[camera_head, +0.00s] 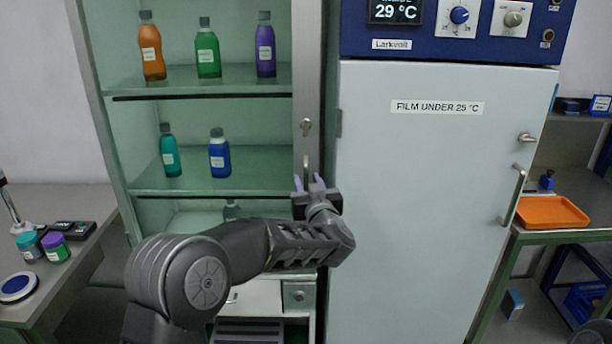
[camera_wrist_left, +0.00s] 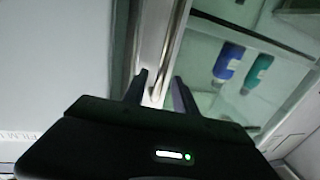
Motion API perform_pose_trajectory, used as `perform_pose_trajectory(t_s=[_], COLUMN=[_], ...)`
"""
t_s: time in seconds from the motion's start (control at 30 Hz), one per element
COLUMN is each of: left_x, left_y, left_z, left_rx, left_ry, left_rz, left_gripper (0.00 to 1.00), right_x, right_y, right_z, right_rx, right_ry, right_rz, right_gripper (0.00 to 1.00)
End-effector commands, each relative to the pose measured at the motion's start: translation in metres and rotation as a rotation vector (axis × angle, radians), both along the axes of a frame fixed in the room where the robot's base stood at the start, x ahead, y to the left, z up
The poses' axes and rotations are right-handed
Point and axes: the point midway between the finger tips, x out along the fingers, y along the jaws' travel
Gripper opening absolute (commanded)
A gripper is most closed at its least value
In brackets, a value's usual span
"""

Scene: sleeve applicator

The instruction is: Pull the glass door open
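The glass door (camera_head: 305,85) fronts the tall cabinet at the left of the head view and looks closed. Its lock and a slim upright metal handle (camera_head: 306,163) are on the right frame. My left gripper (camera_head: 308,182) is at the handle's lower part, fingers pointing up and away. In the left wrist view the two dark fingertips (camera_wrist_left: 159,85) are apart, with the pale metal handle (camera_wrist_left: 152,95) seen between them. I cannot tell whether either finger touches it. My forearm hides the lower part of the cabinet. My right gripper is not in view.
A white chamber (camera_head: 430,200) with a blue control panel stands close on the right of the cabinet. Several bottles stand on the shelves behind the glass. A bench (camera_head: 50,205) with jars is at the left, and an orange tray (camera_head: 550,212) is at the right.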

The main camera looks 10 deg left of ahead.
Motion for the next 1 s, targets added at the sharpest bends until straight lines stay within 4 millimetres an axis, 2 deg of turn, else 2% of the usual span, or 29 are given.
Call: perform_pose_trajectory(t_s=[0.17,0.47,0.87,1.0], left_x=[0.015,0.016,0.016,0.016], left_y=[0.007,0.008,0.008,0.008], left_z=[0.000,0.000,0.000,0.000], left_rx=[0.001,0.000,0.000,0.000], left_ry=[0.000,0.000,0.000,0.000], left_rz=[0.000,-0.001,-0.001,-0.001], left_gripper=[0.34,0.33,0.00,0.00], right_x=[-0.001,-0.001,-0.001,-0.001], right_y=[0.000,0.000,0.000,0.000], right_z=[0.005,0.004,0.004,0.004], right_rx=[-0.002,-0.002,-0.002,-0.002], right_ry=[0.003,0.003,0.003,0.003], right_rz=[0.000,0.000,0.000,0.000], right_gripper=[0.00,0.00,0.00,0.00])
